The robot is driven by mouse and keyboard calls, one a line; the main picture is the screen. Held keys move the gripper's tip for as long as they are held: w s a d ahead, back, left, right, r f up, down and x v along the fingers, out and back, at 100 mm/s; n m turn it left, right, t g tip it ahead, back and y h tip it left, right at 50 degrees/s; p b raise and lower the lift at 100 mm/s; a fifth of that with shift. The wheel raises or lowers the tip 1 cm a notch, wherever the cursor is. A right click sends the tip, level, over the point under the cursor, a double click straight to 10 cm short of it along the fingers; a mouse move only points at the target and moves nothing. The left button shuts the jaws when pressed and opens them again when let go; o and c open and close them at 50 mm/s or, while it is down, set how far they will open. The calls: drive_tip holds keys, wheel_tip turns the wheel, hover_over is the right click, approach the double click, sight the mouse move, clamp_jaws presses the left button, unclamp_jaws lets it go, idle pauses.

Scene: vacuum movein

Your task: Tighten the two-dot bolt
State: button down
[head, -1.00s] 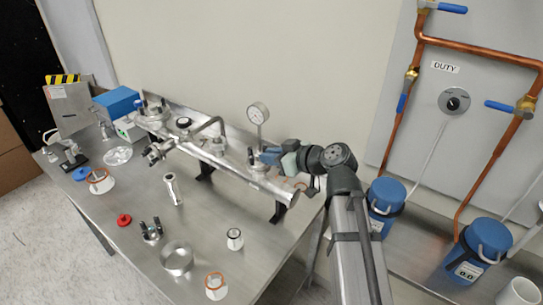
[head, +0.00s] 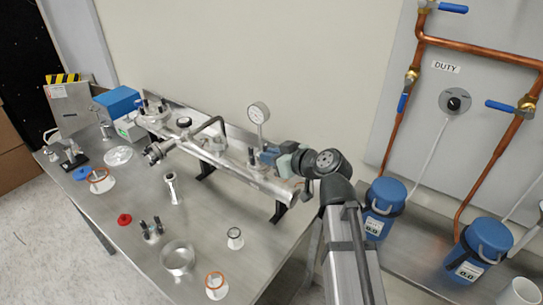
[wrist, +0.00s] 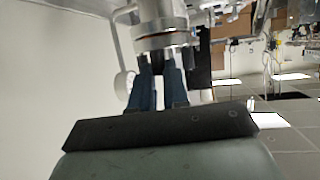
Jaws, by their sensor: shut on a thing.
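My gripper (head: 259,157) is at the right-hand flange of the steel manifold pipe (head: 218,154), beside the foot of the round gauge (head: 259,113). In the wrist view, its blue fingers (wrist: 160,88) reach up to the underside of a round metal flange (wrist: 165,42). They are shut on a small dark part between them, which looks like a bolt at the flange. Its dots do not show, so I cannot read which bolt it is. One dark stud (head: 251,154) shows just left of the fingers in the head view.
The steel bench (head: 120,190) holds a steel ring (head: 178,257), a red cap (head: 124,219), a short tube (head: 171,188) and several orange- or dark-rimmed parts. The left flange carries several studs (head: 152,107). Blue canisters (head: 382,207) stand right of my arm.

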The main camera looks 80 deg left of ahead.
drive_tip(key=c, duration=1.1)
unclamp_jaws()
drive_tip(key=v, duration=1.3)
drive_tip(key=shift+w+d, duration=0.25)
drive_tip(key=shift+w, duration=0.05)
drive_tip(key=shift+r, duration=0.1)
